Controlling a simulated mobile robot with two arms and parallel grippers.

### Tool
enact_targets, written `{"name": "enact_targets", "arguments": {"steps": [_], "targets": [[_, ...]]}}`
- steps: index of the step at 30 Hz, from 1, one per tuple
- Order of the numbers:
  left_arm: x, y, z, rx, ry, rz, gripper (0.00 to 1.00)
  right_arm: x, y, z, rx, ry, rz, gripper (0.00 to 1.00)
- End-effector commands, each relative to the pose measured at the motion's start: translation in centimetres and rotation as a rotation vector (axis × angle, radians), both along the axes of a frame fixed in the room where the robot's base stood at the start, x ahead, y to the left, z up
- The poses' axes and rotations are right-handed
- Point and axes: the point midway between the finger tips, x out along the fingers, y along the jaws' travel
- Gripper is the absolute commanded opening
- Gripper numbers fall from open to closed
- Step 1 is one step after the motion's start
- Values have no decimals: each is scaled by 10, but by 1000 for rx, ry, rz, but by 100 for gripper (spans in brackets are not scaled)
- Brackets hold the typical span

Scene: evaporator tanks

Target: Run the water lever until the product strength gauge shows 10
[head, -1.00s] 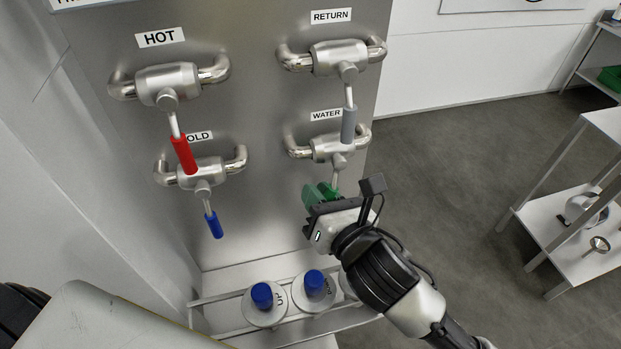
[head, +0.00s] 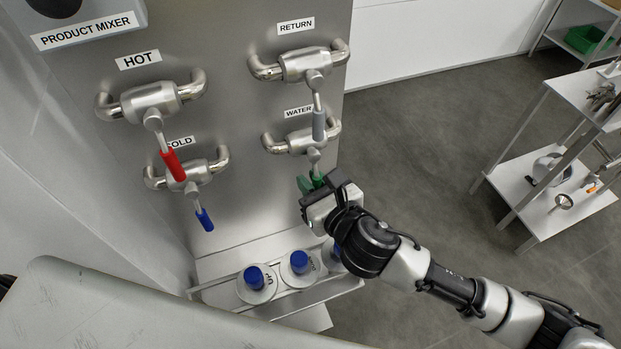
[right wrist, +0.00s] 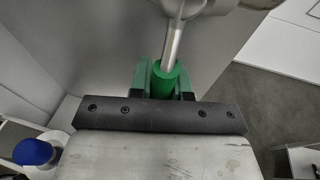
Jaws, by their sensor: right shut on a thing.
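The water lever (head: 314,160) hangs down from its valve (head: 302,141) under the WATER label in the head view. Its green handle (right wrist: 164,80) shows between the green fingers in the right wrist view. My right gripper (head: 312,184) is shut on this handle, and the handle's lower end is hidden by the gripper. The product strength gauge's reading is not visible. Only the lower part of a dark round thing (head: 55,6) shows above the PRODUCT MIXER label. My left gripper is not in view.
The RETURN lever with a grey handle (head: 319,126) hangs just above the water valve. The HOT lever's red handle (head: 173,163) and the COLD lever's blue handle (head: 204,219) are to the left. A white shelf (head: 545,190) is at right.

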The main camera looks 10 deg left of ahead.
Motion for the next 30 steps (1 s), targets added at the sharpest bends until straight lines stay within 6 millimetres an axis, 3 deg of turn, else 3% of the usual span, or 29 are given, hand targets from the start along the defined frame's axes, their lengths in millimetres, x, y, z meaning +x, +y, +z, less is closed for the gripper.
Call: {"name": "enact_targets", "arguments": {"steps": [4,5,9,20,30], "targets": [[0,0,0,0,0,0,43,1,-1,-1,-6,-3,-3,0],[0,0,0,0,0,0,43,1,-1,-1,-6,-3,-3,21],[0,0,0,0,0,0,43,1,-1,-1,-5,-2,-2,42],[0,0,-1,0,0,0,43,-2,-3,0,-1,-2,-1,43],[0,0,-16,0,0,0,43,-39,-41,6,-2,-1,-1,43]]}}
